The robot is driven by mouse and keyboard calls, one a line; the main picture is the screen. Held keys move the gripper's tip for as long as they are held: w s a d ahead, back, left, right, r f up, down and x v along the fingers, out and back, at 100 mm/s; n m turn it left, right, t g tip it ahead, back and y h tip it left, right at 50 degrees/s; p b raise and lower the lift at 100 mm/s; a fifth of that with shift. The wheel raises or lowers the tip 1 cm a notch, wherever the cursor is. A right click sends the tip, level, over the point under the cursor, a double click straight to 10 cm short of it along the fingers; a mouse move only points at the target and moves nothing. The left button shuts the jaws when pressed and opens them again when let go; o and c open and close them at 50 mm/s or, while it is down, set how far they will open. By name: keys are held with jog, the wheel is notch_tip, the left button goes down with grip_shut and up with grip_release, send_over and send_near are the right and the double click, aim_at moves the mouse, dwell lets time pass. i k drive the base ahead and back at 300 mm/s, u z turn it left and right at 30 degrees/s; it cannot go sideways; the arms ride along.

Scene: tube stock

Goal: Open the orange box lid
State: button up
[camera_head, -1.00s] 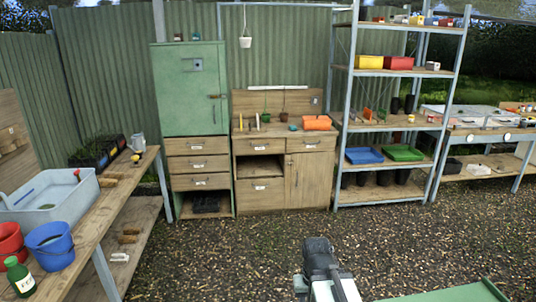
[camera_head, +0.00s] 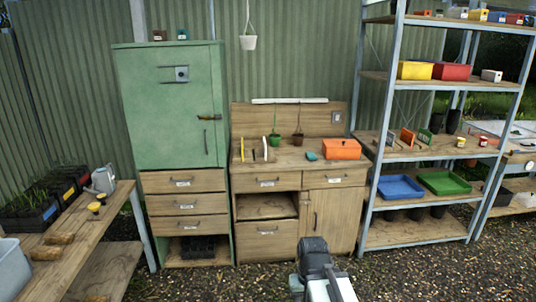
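The orange box (camera_head: 342,149) sits at the right end of the wooden workbench top (camera_head: 290,160), against the right side near the shelf rack. Its lid appears shut. My gripper (camera_head: 313,245) is at the bottom centre, well below and in front of the bench, apart from the box. Its fingers are seen from behind and I cannot tell whether they are open.
A green cabinet (camera_head: 172,110) stands left of the bench. A metal shelf rack (camera_head: 372,175) stands close on the right, with blue (camera_head: 399,187) and green trays (camera_head: 444,183). A wooden table (camera_head: 75,245) is at the left. Gravel floor lies between.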

aim_at(329, 143)
jog(key=i, duration=2.25)
jog(key=z, duration=2.15)
jog(key=i, duration=1.25)
jog(key=u, duration=2.9)
